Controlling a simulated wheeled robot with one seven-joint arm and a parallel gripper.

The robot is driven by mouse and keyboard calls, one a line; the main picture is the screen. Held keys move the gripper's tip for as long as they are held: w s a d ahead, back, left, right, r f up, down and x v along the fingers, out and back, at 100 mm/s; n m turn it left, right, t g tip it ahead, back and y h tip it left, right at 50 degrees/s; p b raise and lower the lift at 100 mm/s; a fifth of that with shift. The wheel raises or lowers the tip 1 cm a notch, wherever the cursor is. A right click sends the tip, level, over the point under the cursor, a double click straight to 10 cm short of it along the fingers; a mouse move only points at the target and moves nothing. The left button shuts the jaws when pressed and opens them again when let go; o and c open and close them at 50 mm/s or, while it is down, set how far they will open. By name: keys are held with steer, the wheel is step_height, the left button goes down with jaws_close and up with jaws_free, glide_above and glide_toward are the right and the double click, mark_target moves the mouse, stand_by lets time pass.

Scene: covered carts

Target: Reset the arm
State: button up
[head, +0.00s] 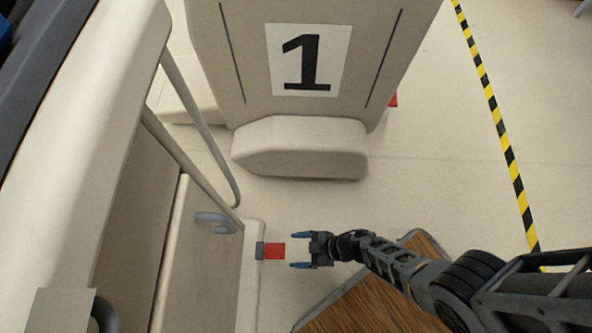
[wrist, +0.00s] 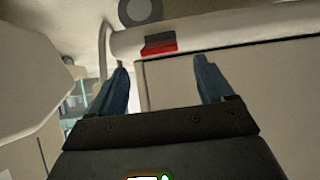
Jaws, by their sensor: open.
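My gripper (head: 301,250) is open and empty in the head view, with its fingers pointing left. Just left of it, a little apart, a red tab (head: 274,251) on a grey base sticks out from the low pale edge of the cart (head: 251,290). In the wrist view my gripper's two blue fingers (wrist: 166,85) stand wide apart with nothing between them. The red and grey tab (wrist: 160,44) shows beyond the fingertips, on a pale rail.
A pale cart or cabinet with a grey handle (head: 214,222) stands on the left. A panel marked 1 (head: 307,59) stands at the back, above a rounded block (head: 300,148). A wooden surface (head: 375,303) lies below my arm. Yellow-black tape (head: 498,125) crosses the open floor on the right.

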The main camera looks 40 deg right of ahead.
stand_by(0.4)
steer(key=s+d+r+m+t+h, duration=0.2)
steer(key=s+d+r, duration=0.15)
steer(key=r, duration=0.55)
steer(key=s+d+r+m+t+h, duration=0.2)
steer(key=s+d+r+t, duration=0.15)
steer(key=r, duration=0.45)
steer(key=s+d+r+m+t+h, duration=0.2)
steer(key=d+r, duration=0.2)
steer(key=r, duration=0.5)
steer(key=s+r+m+h+p, duration=0.1)
steer(key=r+p, duration=0.6)
steer(key=r, duration=1.3)
steer(key=s+r+m+h+p, duration=0.1)
steer(key=r+p, duration=0.7)
steer(key=r, duration=1.3)
steer(key=shift+s+d+m+h+p, duration=0.25)
steer(key=shift+s+m, duration=0.4)
steer(key=shift+m, duration=0.55)
steer(key=shift+t, duration=0.25)
